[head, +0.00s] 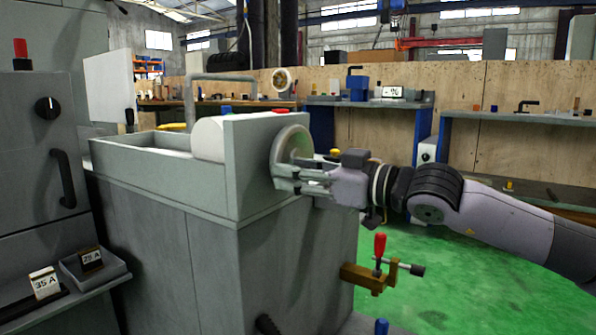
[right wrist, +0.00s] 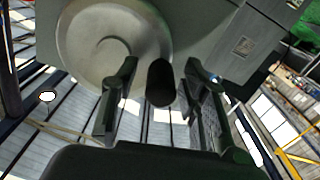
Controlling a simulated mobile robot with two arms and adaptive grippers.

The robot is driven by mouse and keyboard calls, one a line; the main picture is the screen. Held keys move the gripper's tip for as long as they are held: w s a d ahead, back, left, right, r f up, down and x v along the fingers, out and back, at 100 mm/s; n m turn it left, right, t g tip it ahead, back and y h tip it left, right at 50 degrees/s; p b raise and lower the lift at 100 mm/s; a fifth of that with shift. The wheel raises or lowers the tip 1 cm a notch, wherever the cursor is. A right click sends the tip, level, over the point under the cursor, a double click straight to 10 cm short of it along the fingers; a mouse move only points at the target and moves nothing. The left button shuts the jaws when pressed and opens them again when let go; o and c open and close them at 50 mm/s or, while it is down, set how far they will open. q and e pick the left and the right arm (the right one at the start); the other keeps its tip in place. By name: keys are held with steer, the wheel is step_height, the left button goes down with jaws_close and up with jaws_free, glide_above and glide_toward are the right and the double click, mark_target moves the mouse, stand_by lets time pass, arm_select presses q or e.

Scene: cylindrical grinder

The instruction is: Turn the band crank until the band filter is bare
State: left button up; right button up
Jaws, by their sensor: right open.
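The band filter is a grey, open-topped housing (head: 240,170) with a white roll (head: 208,139) in its right end. The crank is a round pale disc (head: 292,146) on the housing's right side. In the right wrist view the disc (right wrist: 95,40) carries a black handle (right wrist: 160,82). My right gripper (head: 287,178) reaches in from the right, close to the disc. Its fingers are open on either side of the handle, which sits between the fingertips (right wrist: 160,66); I see gaps on both sides. The inside of the trough is mostly hidden. My left gripper is not in view.
A red-handled clamp or valve (head: 379,250) sticks out below my right arm. A grey cabinet (head: 50,130) stands at the left. Two labelled blocks (head: 45,283) lie low on the left. Workbenches (head: 520,115) line the back; the green floor (head: 450,275) is open at right.

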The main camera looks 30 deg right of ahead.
steer(key=shift+r, duration=0.15)
steer(key=shift+r, duration=0.7)
step_height(320, 180, up, 8)
steer(key=shift+r, duration=0.15)
stand_by(0.5)
